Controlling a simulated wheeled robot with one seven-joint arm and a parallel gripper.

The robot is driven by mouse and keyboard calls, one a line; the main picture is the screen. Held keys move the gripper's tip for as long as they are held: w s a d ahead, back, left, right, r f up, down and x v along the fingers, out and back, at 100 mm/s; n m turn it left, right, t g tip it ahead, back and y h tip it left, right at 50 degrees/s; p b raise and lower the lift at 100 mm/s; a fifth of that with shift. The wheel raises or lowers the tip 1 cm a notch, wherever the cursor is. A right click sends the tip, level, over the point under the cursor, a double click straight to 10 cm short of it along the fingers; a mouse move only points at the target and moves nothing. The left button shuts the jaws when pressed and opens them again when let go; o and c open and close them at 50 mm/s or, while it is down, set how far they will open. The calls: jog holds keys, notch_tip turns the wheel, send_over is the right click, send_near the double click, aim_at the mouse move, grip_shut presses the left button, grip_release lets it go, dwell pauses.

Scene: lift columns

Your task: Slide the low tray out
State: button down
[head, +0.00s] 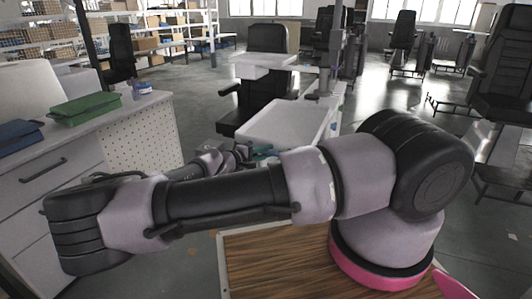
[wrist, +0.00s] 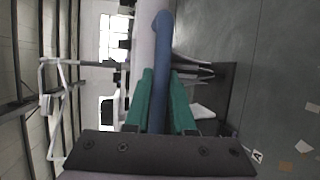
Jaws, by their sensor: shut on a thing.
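The low tray (head: 283,120) is a wide white tray on the lift column, in the middle of the head view. A smaller white tray (head: 262,60) sits higher and behind it. My gripper (head: 262,152) is at the low tray's near edge, partly hidden behind my arm. In the wrist view, the green fingers of my gripper (wrist: 161,80) are shut on a long blue bar (wrist: 159,50), which runs between them along the tray's white side. The tray's far end and its supports are not clear in the wrist view.
A white cabinet with a pegboard side (head: 135,143) stands at the left, with a green case (head: 86,108) and a blue case (head: 17,134) on top. A black chair (head: 266,40) is behind the trays.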

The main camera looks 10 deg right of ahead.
jog(key=s+a, duration=0.8)
jog(key=s, duration=0.3)
jog(key=shift+s+a, duration=0.3)
jog(key=shift+s, duration=0.1)
jog(key=c, duration=1)
grip_release()
jog(key=shift+c, duration=0.2)
jog(key=shift+a, duration=0.1)
jog(key=v, duration=1)
jog(key=shift+s+a, duration=0.15)
jog(key=shift+a, duration=0.1)
